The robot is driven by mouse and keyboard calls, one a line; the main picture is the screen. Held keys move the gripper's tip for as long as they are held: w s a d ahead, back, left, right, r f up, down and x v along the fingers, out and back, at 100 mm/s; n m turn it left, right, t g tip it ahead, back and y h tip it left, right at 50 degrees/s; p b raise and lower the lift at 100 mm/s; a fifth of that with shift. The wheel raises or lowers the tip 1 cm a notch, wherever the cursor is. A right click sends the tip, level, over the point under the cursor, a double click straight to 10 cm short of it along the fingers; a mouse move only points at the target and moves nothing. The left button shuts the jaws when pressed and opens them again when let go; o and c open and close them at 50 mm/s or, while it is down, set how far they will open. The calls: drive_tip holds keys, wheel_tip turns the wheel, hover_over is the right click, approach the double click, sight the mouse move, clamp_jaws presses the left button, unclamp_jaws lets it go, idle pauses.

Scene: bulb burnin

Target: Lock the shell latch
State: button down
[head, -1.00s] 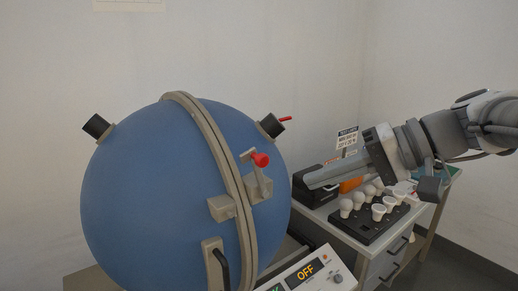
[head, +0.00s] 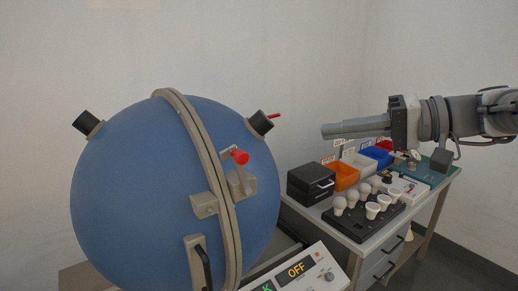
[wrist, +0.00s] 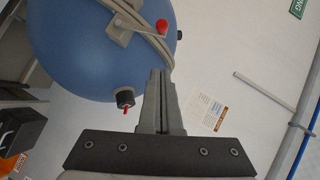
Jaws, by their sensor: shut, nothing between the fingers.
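The large blue sphere (head: 135,190) fills the left of the head view, with a beige flange band (head: 222,190) round its seam. The shell latch (head: 240,178) sits on the band's right side, its red-knobbed lever (head: 239,157) standing up. A beige block (head: 204,205) is on the left side of the band. The latch's red knob (wrist: 161,26) also shows at the top of the wrist view. My gripper (head: 324,131) is shut and empty, raised to the right of the sphere and apart from it. In the wrist view its fingers (wrist: 160,75) point toward the sphere.
A bench at right holds a bulb tray (head: 365,223) with several white bulbs, a black box (head: 311,184) and coloured bins (head: 346,176). A control panel (head: 300,272) reading OFF stands in front of the sphere. A black port (head: 260,123) with a red lever juts from its upper right.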

drive_tip(key=s+f+x, duration=0.1)
drive_tip(key=s+x, duration=0.1)
drive_tip(key=x, duration=1)
drive_tip(key=shift+s+a+p, duration=0.25)
drive_tip(key=shift+a+p, duration=0.1)
drive_tip(key=shift+a, duration=0.25)
drive_tip(key=shift+a+f, duration=0.1)
drive_tip(key=shift+f, duration=0.05)
